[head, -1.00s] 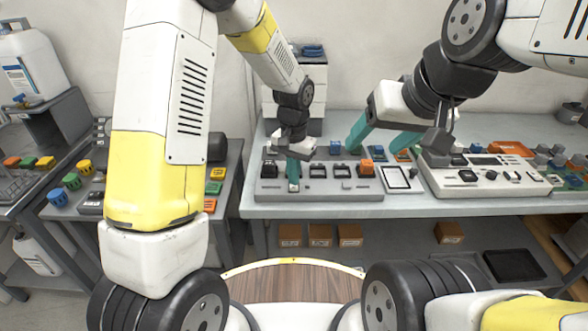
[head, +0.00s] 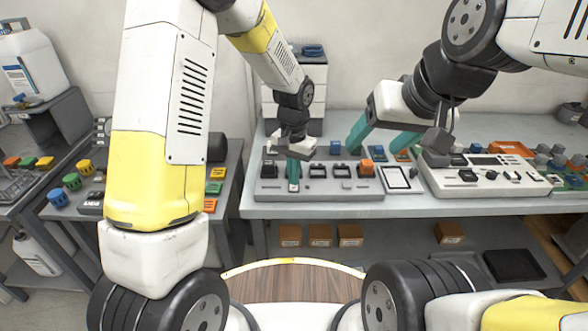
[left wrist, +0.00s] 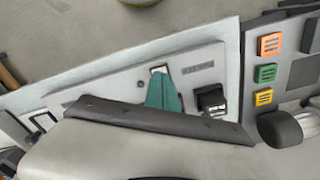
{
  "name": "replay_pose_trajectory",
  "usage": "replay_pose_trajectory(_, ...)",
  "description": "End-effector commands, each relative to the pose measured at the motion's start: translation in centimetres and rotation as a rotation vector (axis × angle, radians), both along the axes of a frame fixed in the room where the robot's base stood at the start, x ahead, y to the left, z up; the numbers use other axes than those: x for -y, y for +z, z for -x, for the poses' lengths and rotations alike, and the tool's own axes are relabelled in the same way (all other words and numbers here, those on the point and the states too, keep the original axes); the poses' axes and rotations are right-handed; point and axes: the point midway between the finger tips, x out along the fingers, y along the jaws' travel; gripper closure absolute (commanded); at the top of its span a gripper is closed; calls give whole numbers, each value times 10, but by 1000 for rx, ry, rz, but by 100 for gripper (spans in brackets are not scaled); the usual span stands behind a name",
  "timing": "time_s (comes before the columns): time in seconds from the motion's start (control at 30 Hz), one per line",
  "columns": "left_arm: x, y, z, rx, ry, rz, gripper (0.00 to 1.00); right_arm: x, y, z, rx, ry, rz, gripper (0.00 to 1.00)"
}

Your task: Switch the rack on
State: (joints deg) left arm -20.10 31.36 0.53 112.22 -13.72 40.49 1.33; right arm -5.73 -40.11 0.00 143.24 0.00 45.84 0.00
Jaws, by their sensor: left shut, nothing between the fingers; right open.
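The rack appears to be the long grey panel (head: 335,190) at the front edge of the bench, with a row of dark sockets or switches on its top. My left gripper (head: 293,186) is shut and empty, pointing down at the panel's left part. In the left wrist view its teal fingertips (left wrist: 160,80) are at a small pale-framed switch (left wrist: 158,69), covering most of it; whether they touch cannot be told. A black switch (left wrist: 211,99) sits beside it. My right gripper (head: 382,140) is open and empty above the bench, its teal fingers wide apart.
A left side table holds coloured blocks (head: 214,188). Small brown boxes (head: 320,235) sit below the bench.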

Motion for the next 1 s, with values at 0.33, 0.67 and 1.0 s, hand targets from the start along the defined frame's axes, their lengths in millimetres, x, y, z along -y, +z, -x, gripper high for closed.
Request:
replay_pose_trajectory(0.33,0,-1,0,0,0,0,100,0,0,0,0,0,0,34)
replay_pose_trajectory(0.67,0,-7,0,0,0,0,100,0,0,0,0,0,0,34)
replay_pose_trajectory(1.0,0,-12,0,-1,0,0,100,0,0,0,0,0,0,34)
